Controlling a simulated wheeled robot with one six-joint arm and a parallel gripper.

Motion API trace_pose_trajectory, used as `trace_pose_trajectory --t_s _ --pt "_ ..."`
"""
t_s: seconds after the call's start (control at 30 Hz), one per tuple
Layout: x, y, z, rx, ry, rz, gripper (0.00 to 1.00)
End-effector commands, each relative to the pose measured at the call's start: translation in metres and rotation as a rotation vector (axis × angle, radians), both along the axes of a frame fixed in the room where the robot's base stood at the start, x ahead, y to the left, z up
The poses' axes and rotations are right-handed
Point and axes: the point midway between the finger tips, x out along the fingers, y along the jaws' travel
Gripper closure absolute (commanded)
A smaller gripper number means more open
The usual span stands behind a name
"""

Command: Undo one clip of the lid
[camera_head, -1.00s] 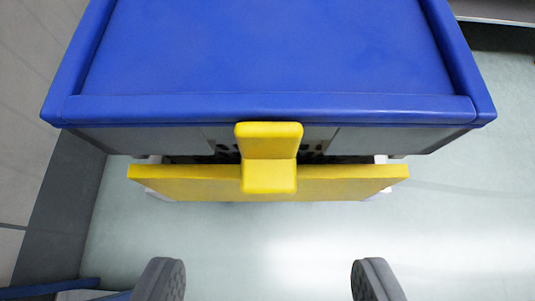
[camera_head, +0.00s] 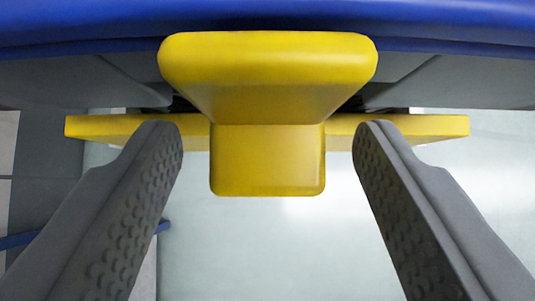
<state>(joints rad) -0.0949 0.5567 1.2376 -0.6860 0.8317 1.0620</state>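The blue lid (camera_head: 270,15) spans the top of the view on a grey tote (camera_head: 70,80). A yellow clip (camera_head: 267,75) sticks out from under the lid's front edge, in the middle of the view. A wide yellow bar (camera_head: 400,125) runs behind it to both sides. My gripper (camera_head: 268,135) is open, with one grey ridged finger on each side of the clip's lower block. Gaps show between both fingers and the clip, and nothing is held. The fingertips overlap the yellow bar in the view.
Pale floor (camera_head: 260,250) shows below the clip, between the fingers. Dark grey and light tiles lie at the left, with a thin blue edge (camera_head: 20,240) low at the left. The right side shows clear floor.

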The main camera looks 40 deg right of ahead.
Motion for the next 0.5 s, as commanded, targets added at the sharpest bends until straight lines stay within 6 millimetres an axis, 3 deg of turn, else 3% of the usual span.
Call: trace_pose_trajectory --t_s 0.03,0.23,0.5 --pt "-0.0001 0.0002 0.0000 0.000 0.000 0.000 0.50" --pt "-0.0001 0.0002 0.0001 0.000 0.000 0.000 0.87" --pt "-0.0001 0.0003 0.0010 0.013 0.015 -0.001 0.87"
